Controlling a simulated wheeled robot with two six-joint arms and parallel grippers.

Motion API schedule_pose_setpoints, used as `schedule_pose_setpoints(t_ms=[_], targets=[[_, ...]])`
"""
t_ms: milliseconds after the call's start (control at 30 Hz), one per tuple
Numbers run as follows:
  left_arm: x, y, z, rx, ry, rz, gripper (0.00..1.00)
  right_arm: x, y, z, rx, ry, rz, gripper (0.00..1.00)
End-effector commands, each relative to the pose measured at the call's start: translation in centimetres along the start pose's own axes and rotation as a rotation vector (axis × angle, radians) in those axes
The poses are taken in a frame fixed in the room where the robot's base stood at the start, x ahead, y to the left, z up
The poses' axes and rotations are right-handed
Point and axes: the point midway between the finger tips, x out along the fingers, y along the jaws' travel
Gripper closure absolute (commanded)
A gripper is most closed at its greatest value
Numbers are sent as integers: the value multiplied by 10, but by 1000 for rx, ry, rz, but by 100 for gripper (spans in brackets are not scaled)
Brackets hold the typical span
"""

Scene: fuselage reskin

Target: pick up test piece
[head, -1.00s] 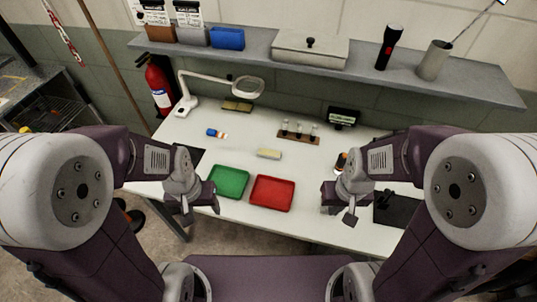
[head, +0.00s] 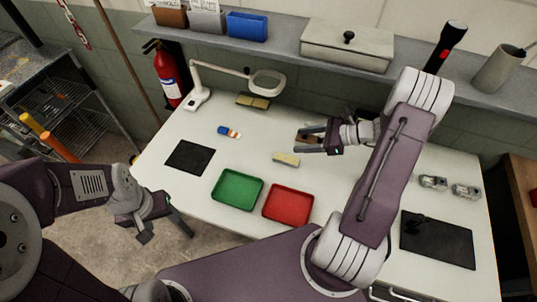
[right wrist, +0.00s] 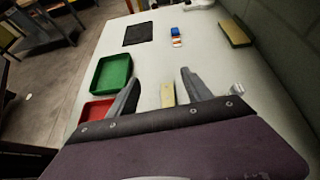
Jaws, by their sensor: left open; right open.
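A pale yellow block (head: 286,159), which I take to be the test piece, lies on the white table behind the trays. My right gripper (head: 302,138) is open and empty, above the table just behind and right of the block in the head view. In the right wrist view the block (right wrist: 167,95) shows between the spread fingers, apart from them. My left gripper (head: 166,222) is open and empty off the table's front left edge.
A green tray (head: 238,190) and a red tray (head: 288,205) stand at the table's front. A blue-and-white item (head: 229,132), a black mat (head: 190,157) and a magnifier lamp (head: 266,82) are left.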

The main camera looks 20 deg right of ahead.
Motion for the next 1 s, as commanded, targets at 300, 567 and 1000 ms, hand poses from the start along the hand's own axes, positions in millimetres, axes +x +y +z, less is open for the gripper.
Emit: schedule_pose_setpoints(t_ms=[300, 567, 1000], targets=[[3, 0, 0, 0, 0, 0, 41, -11, -2, -29, 54, -3, -46, 42], [6, 0, 1, 0, 0, 0, 41, 20, 0, -84, 54, -2, -44, 42], [2, 0, 0, 0, 0, 0, 41, 60, -1, -89, 50, -2, -40, 42]])
